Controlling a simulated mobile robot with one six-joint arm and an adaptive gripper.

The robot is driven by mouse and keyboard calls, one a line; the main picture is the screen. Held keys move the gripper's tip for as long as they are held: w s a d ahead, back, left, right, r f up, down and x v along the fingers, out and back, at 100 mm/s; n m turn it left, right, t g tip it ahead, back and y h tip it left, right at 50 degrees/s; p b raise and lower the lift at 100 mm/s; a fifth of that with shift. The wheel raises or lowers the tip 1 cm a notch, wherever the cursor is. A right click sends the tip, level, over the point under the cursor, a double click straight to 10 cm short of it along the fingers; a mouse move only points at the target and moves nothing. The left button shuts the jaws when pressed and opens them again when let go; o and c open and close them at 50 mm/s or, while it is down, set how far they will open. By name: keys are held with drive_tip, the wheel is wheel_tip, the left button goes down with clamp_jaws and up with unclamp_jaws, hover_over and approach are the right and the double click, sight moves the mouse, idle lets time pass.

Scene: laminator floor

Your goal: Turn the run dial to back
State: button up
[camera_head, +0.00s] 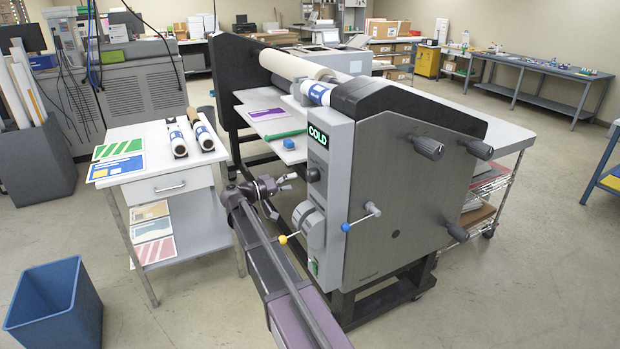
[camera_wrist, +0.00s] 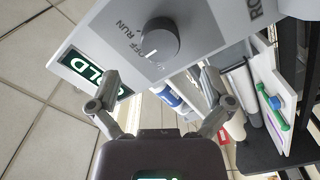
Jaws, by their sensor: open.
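The run dial is a dark round knob (camera_wrist: 160,38) on the grey panel of the laminator, at the top middle of the wrist view. Lettering beside it reads OFF and RUN; a third position's label is not readable. A pale mark shows on the knob's edge, but I cannot tell which setting it points to. In the head view the dial (camera_head: 312,174) is a small dark knob below the COLD sign. My gripper (camera_wrist: 160,88) is open and empty, its fingers spread wide and apart from the dial. In the head view my gripper (camera_head: 290,182) is just left of the panel.
The lit COLD sign (camera_head: 318,137) is above the dial. A white side table (camera_head: 160,150) with prints and rolls stands left. A blue bin (camera_head: 55,308) is on the floor.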

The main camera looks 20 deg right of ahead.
sight(308, 177)
drive_tip(key=shift+w+d, duration=0.1)
drive_tip(key=shift+d, duration=3.4)
